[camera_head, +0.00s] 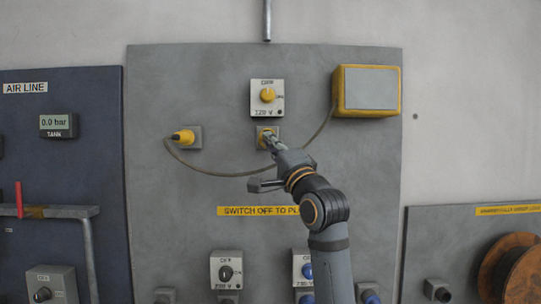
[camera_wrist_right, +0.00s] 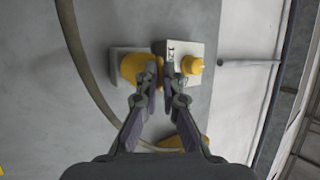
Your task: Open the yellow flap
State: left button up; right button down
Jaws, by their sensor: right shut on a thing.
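The yellow flap (camera_head: 262,132) is on a grey socket on the wall panel, just below a switch box with a yellow knob (camera_head: 267,95). In the right wrist view the flap (camera_wrist_right: 133,68) sits against its grey base plate, beside the switch box. My right gripper (camera_head: 268,140) is at the flap, with its fingers shut on the flap's edge. Its fingertips (camera_wrist_right: 160,78) partly hide the flap and the socket. I cannot tell from these views whether the flap has lifted. My left gripper is not in view.
A yellow plug (camera_head: 184,137) sits at a socket on the left. More switch boxes (camera_head: 226,270) are lower on the panel.

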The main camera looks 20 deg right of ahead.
jog(key=shift+f+n+t+y+b, duration=0.35)
jog(key=shift+n+t+y+b, duration=0.05)
jog(key=shift+n+y+b, duration=0.15)
jog(key=c, duration=1.5)
grip_release()
jog(key=shift+s, duration=0.1)
jog(key=v, duration=1.1)
jog(key=shift+s+f, duration=0.3)
